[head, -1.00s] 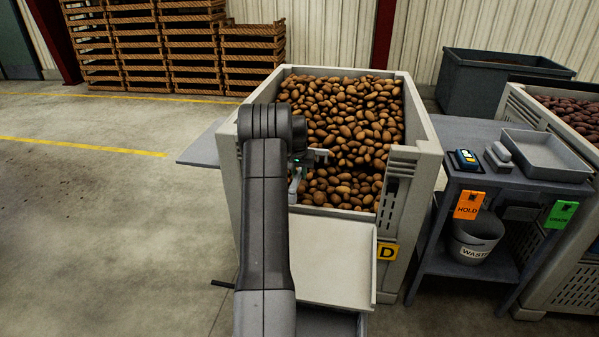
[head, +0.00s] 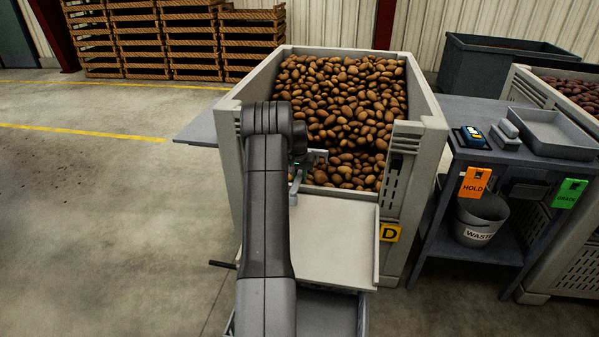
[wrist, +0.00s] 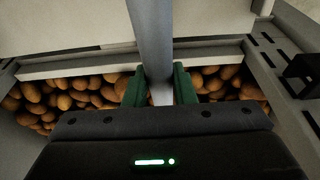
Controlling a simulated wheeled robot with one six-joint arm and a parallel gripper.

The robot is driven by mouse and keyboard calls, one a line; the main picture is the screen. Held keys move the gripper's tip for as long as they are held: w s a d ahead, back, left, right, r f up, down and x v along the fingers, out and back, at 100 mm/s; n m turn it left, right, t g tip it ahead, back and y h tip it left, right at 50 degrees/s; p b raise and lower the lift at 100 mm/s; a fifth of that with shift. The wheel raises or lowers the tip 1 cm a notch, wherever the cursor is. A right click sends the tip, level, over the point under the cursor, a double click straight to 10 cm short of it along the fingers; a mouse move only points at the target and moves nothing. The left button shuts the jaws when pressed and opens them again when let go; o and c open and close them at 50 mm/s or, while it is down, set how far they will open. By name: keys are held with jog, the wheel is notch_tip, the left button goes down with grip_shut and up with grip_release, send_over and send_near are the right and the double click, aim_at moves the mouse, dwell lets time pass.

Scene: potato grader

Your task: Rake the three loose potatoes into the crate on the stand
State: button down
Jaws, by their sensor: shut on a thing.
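My gripper (wrist: 160,88) is shut on a grey bar (wrist: 153,35), which looks like a tool handle. Its green fingers press the bar from both sides in the wrist view. In the head view my gripper is at the front opening of the potato bin (head: 428,108), partly hidden by my arm. The bar's far end cannot be made out. A grey crate (head: 340,312) shows partly at the bottom of the head view, below a pale bare chute (head: 335,240); my arm covers its left part. Three separate loose potatoes cannot be told from the brown heap (head: 345,110).
A grey side table (head: 480,125) stands to the right with a tray (head: 553,133), an orange HOLD tag (head: 474,182) and a waste bucket (head: 480,220). A yellow D sign (head: 389,232) is on the bin's front post. The floor at left is clear.

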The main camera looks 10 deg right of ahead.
jog(key=shift+f, duration=0.65)
jog(key=s+a+f+b, duration=0.1)
jog(key=s+a+b, duration=0.5)
jog(key=s, duration=1)
jog(key=s+a+f+b, duration=0.2)
jog(key=s+a+b, duration=0.4)
jog(key=s, duration=1)
jog(key=s+a+f+b, duration=0.1)
jog(key=s+a+b, duration=0.5)
jog(key=s, duration=1)
jog(key=shift+a+f, duration=0.15)
jog(key=shift+a, duration=0.85)
jog(key=shift+w, duration=0.1)
jog(key=w+d+p+v, duration=0.1)
jog(key=w+p+v, duration=0.2)
jog(key=p+v, duration=0.9)
jog(key=shift+v, duration=1.2)
jog(key=shift+d, duration=0.1)
